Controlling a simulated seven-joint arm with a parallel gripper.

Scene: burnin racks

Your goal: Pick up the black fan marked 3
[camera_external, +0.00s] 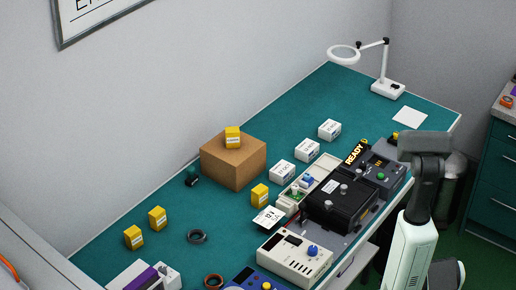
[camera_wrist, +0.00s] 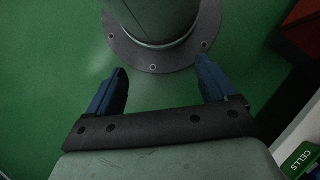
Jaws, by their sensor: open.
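I cannot make out a black fan marked 3 in either view. The external view shows a black boxy unit (camera_external: 340,207) with a white label and knobs on the bench, but no 3 is readable on it. My gripper (camera_wrist: 161,64) is open and empty in the wrist view, with its two blue fingers apart. It points down at green floor and a round bolted base plate, away from the bench objects. In the external view my arm stands at the right, and the gripper's fingers cannot be made out there.
The green bench (camera_external: 120,245) holds a cardboard box (camera_external: 229,166) with a yellow box (camera_external: 232,138) on top, several white boxes, a cream meter (camera_external: 295,260), a grey READY unit (camera_external: 381,165) and a magnifier lamp (camera_external: 387,88). A green CELLS label (camera_wrist: 305,160) shows in the wrist view.

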